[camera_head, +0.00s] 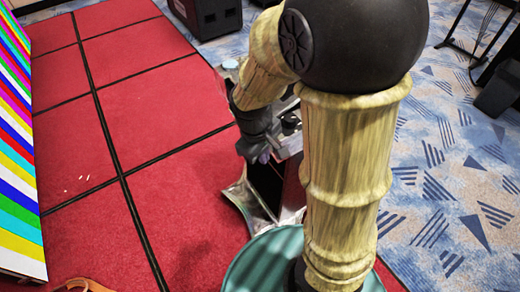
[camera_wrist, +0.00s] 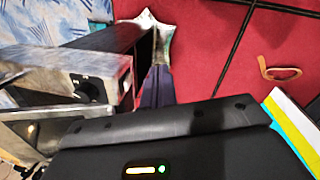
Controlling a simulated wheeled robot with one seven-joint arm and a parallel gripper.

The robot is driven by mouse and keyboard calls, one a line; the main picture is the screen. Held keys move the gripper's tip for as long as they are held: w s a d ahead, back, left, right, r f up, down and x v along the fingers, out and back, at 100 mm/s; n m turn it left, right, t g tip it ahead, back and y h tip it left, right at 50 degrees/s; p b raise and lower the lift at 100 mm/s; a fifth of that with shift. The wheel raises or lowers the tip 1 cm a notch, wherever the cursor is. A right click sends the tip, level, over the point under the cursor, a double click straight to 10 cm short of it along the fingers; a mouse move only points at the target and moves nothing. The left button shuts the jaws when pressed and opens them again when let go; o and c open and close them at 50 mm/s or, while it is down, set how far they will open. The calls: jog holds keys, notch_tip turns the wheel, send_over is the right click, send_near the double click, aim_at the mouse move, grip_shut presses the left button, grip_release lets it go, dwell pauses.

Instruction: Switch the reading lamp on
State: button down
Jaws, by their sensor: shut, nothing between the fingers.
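A metal-and-dark fixture stands beside my gripper; I take it to be the reading lamp, but its shape is partly hidden. In the head view the foot (camera_head: 240,197) shows below my gripper (camera_head: 262,157), and my arm hides much of the rest. My gripper, also in the wrist view (camera_wrist: 156,80), is shut and empty, close to the fixture. I cannot tell whether they touch. No lit bulb shows.
The red carpet (camera_head: 170,205) is mostly clear to the left. A colour-striped panel (camera_head: 15,150) stands at the left edge. An orange-brown looped thing (camera_wrist: 278,71) lies on the carpet. A black case (camera_head: 207,14) stands at the back, and dark stands are at the right.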

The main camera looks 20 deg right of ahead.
jog(key=w+a+f+n+t+h+b, duration=0.2)
jog(key=w+a+f+n+h+b, duration=0.3)
jog(key=n, duration=0.9)
jog(key=w+a+h+b, duration=0.2)
jog(key=w+a+h, duration=0.1)
jog(key=a, duration=0.1)
jog(key=shift+w+f+t+b, duration=0.15)
jog(key=shift+f+t+b, duration=0.15)
jog(key=shift+f+b, duration=0.05)
jog(key=d+r+x, duration=0.1)
jog(key=r+x, duration=0.1)
jog(key=x, duration=1)
jog(key=shift+w+d+p, duration=0.35)
jog(key=shift+d, duration=0.4)
jog(key=shift+r+p, duration=0.15)
jog(key=shift+p, duration=0.25)
